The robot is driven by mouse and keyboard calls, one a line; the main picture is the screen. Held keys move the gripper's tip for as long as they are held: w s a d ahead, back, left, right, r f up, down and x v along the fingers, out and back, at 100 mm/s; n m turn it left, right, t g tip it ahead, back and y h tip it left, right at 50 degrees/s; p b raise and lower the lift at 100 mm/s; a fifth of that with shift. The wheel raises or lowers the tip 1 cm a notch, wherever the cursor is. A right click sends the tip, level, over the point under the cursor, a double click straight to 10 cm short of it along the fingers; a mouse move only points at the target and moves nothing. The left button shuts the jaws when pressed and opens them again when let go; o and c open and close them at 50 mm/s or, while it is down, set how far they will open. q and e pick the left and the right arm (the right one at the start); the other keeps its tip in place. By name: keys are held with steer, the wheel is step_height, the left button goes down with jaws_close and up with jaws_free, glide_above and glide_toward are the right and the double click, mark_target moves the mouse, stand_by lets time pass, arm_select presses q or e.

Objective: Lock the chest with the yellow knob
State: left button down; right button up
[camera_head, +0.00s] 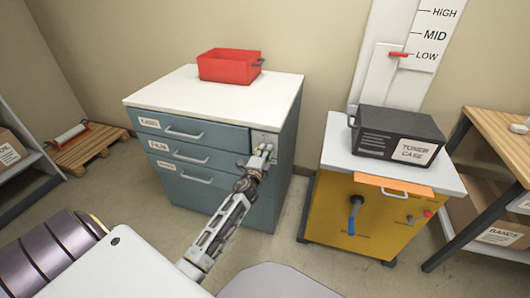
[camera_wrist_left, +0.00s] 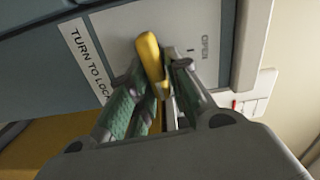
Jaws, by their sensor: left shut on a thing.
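The chest (camera_head: 206,138) is a teal cabinet with a white top and several drawers, all of them closed. Its yellow knob (camera_wrist_left: 152,58) sits on a grey lock plate (camera_wrist_left: 120,28) marked "TURN TO LOCK" and "OPEN". My left gripper (camera_head: 262,155) is at the chest's upper right front corner. In the left wrist view its fingers (camera_wrist_left: 158,92) are shut on the yellow knob, with the knob's end showing between them. In the head view the fingers hide most of the knob. My right gripper is not in view.
A red bin (camera_head: 230,66) stands on the chest's top. A wooden table (camera_head: 497,130) stands at far right. Floor shows between chest and yellow cabinet.

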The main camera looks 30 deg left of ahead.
arm_select(q)
steer(key=shift+w+r+m, duration=0.15)
steer(key=shift+r+m, duration=0.2)
steer(key=shift+m, duration=0.25)
steer(key=c, duration=1.5)
jaws_free()
steer(key=shift+o, duration=0.3)
steer(key=shift+w+f, duration=0.2)
steer(key=shift+f, duration=0.05)
steer(key=v, duration=1.2)
steer(key=shift+f, duration=0.1)
